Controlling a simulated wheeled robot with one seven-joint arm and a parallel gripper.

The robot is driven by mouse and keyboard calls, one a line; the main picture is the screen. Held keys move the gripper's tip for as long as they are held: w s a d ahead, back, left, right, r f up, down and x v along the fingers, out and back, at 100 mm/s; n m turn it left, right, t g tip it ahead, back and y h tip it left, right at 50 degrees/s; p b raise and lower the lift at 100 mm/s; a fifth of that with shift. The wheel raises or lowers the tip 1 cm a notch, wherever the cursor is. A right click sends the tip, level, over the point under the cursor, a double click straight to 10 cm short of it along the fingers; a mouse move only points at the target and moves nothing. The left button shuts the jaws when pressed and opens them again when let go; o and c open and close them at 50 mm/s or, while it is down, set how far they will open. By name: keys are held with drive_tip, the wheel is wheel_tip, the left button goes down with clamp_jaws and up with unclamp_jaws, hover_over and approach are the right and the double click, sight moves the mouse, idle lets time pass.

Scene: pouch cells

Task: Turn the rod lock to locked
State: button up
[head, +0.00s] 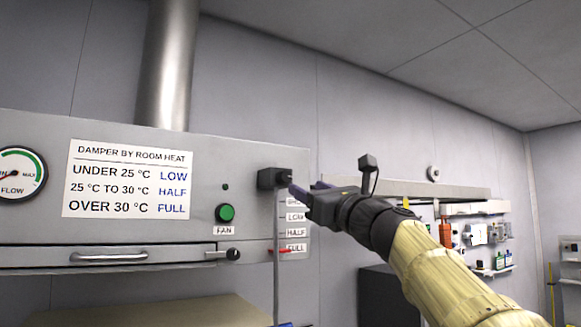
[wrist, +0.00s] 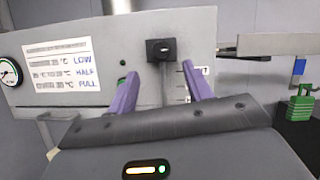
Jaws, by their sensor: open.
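The rod lock appears to be the black block (head: 273,178) on the right end of the grey hood front, at the top of a thin vertical rod (head: 276,240). In the wrist view the black block (wrist: 160,50) is ahead, with a small light mark on its face that is too small to read as a setting. My gripper (head: 308,193) is just right of the block in the head view. In the wrist view its purple fingers (wrist: 158,70) are open and empty, spread to either side below the block. No contact shows.
A damper scale (head: 295,232) stands beside the rod, with a red pointer (head: 282,250) near FULL. A green FAN button (head: 225,213), a black knob (head: 233,254) and a drawer handle (head: 110,256) are on the hood. A shelf (head: 420,187) runs along the wall at right.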

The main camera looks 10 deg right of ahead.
sight(288, 176)
drive_tip(key=p+x, duration=0.1)
drive_tip(key=x, duration=0.1)
drive_tip(key=p+x, duration=0.3)
drive_tip(key=x, duration=0.2)
drive_tip(key=shift+s+r+p, duration=0.15)
drive_tip(key=shift+r+p, duration=0.1)
drive_tip(key=shift+p, duration=0.15)
drive_tip(key=shift+w+a+r+p, duration=0.2)
drive_tip(key=shift+w+p, duration=0.2)
drive_tip(key=shift+w, duration=0.2)
drive_tip(key=shift+w+f, duration=0.1)
drive_tip(key=shift+w, duration=0.1)
drive_tip(key=shift+s, duration=0.1)
drive_tip(key=c, duration=1)
